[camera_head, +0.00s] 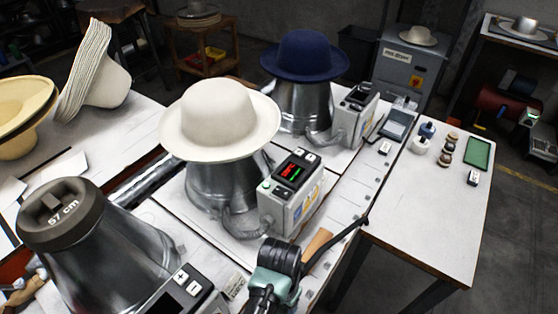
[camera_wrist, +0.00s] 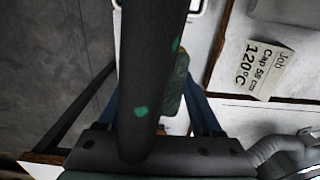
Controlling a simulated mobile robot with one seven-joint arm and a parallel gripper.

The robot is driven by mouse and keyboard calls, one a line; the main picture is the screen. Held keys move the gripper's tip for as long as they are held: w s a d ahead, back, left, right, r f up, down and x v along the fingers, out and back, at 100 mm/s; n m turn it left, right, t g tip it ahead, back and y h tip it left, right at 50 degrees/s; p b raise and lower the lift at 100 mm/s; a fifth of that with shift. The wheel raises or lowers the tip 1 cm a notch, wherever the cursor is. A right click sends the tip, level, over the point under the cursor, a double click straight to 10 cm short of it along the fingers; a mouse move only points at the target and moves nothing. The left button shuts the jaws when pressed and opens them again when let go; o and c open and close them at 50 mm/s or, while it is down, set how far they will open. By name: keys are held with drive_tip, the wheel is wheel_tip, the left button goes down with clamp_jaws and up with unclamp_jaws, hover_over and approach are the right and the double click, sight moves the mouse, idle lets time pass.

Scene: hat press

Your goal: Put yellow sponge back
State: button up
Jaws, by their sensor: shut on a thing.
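My gripper (camera_head: 276,284) shows at the lower middle of the head view, at the front edge of the press table. In the wrist view its two blue fingers (camera_wrist: 157,100) stand either side of a dull green block (camera_wrist: 174,88). The gripper is shut on this block, mostly hidden behind a dark bar with green spots. I cannot tell whether it is the yellow sponge; no clearly yellow sponge shows. A small green tray (camera_head: 479,153) lies on the white side table at the right.
The side table (camera_head: 425,215) has a clear front part; small bottles (camera_head: 427,130) and round brown pieces (camera_head: 447,150) stand behind. A cream hat (camera_head: 218,115) and a navy hat (camera_head: 303,55) sit on metal presses beside control boxes (camera_head: 292,195). A job card (camera_wrist: 253,65) lies near.

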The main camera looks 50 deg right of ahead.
drive_tip(key=shift+f, duration=0.15)
drive_tip(key=o, duration=1.2)
wheel_tip(320, 180, up, 12)
drive_tip(key=shift+r, duration=0.2)
drive_tip(key=shift+d, duration=0.1)
